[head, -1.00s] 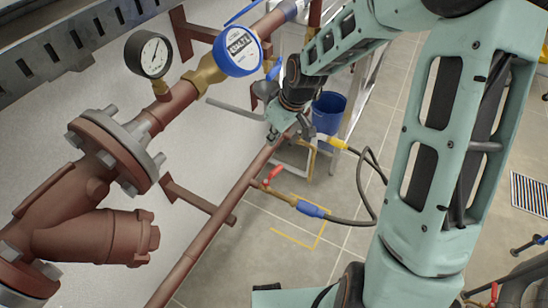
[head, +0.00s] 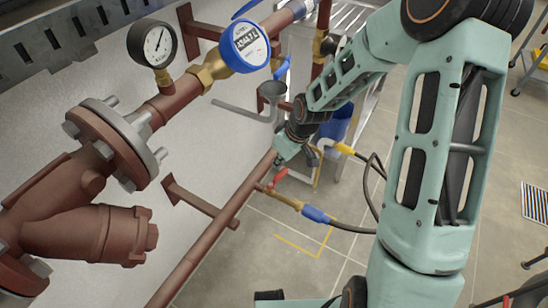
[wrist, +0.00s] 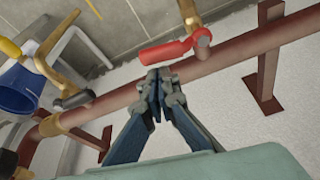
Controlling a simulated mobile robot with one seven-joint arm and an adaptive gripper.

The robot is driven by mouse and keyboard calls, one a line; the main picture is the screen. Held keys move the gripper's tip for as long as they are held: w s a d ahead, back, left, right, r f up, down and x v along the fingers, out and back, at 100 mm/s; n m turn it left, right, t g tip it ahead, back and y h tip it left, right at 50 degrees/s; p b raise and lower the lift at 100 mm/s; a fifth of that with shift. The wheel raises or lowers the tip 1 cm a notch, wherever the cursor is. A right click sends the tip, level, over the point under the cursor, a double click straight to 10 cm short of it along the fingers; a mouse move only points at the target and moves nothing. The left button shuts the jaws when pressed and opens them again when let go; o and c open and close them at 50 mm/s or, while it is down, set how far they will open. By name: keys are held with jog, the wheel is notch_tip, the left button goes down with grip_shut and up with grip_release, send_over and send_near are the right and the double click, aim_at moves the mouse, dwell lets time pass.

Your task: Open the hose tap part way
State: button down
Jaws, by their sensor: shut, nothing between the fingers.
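The hose tap has a red lever handle (head: 279,177) and a brass body (head: 285,198), on a branch off the rust-red pipe. A blue hose connector (head: 316,214) is on its outlet. In the wrist view the red lever (wrist: 165,52) lies just beyond my fingertips, its free end close to them. I cannot tell whether they touch. My gripper (wrist: 158,78) is shut and empty, with the fingertips together. In the head view my gripper (head: 280,160) is small, just above the lever.
The long rust-red pipe (head: 205,250) runs along the white wall beside the tap. A second brass tap with a dark handle (wrist: 72,98) and a blue bucket (wrist: 20,90) are to the left in the wrist view. A dark hose (head: 352,228) curves away right.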

aim_at(287, 172)
jog(key=shift+s+d+m+b, duration=0.3)
jog(key=shift+d+m+b, duration=0.1)
jog(key=shift+m+b, duration=0.25)
dwell(0.4)
jog(key=shift+s+d+f+m+t+h+b, duration=0.1)
jog(key=shift+s+d+m+t+h+b, duration=0.1)
jog(key=shift+m+b, duration=0.25)
jog(key=shift+s+d+f+m+t+h+b, duration=0.1)
jog(key=shift+d+m+h+b, duration=0.1)
jog(key=shift+m, duration=0.3)
jog(key=shift+s+d+r+m+h+b, duration=0.1)
jog(key=shift+s+d+m+h+b, duration=0.15)
jog(key=shift+m+b, duration=0.3)
jog(key=shift+s+d+m+h+b, duration=0.15)
jog(key=shift+s+m+b, duration=0.1)
jog(key=shift+m+b, duration=0.3)
jog(key=shift+s+d+m, duration=0.1)
jog(key=shift+m, duration=0.2)
jog(key=shift+s+d, duration=0.15)
jog(key=shift+s, duration=0.2)
